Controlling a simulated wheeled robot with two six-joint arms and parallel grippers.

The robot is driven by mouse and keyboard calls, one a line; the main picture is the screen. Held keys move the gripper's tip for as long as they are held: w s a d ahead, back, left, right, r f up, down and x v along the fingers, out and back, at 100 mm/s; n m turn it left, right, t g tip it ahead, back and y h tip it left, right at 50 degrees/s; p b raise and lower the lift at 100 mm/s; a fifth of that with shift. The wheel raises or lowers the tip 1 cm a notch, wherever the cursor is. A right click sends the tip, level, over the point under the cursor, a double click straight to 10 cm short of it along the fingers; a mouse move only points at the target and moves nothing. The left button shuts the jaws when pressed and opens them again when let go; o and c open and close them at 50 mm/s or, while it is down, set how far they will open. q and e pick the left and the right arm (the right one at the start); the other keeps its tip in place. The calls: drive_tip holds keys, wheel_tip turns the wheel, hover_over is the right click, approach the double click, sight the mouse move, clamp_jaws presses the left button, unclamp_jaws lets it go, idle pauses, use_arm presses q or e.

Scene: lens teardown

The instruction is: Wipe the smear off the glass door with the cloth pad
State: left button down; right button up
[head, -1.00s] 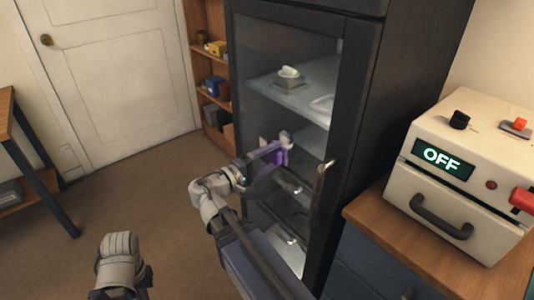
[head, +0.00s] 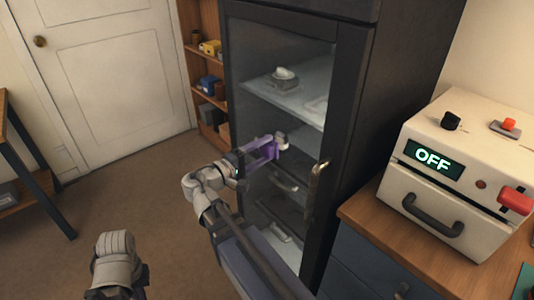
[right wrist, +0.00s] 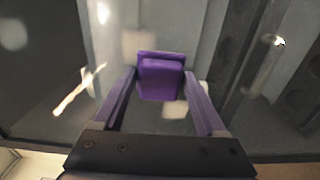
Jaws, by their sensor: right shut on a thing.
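The glass door (head: 270,100) of a tall dark cabinet stands shut in the middle of the head view. My right gripper (head: 264,150) is shut on the purple cloth pad (head: 270,153), in front of the glass. The pad also shows between the fingers in the right wrist view (right wrist: 160,78). It is at or very close to the glass; contact cannot be told. A whitish patch (head: 282,140), likely the smear, shows just right of and above the pad. Pale patches in the right wrist view may be smear or reflections. Of my left arm only a link shows, at lower left.
A door handle (head: 318,178) sticks out right of the pad. A wooden counter at right bears a cream machine (head: 455,175) reading OFF. A shelf (head: 213,133) with small boxes stands left of the cabinet. Open floor lies left.

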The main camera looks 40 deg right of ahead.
sight(254, 133)
drive_tip(key=shift+w, duration=0.9)
drive_tip(key=w, duration=0.3)
drive_tip(key=shift+w+a, duration=0.2)
drive_tip(key=shift+a, duration=0.1)
drive_tip(key=shift+w, duration=0.1)
drive_tip(key=shift+w, duration=1.6)
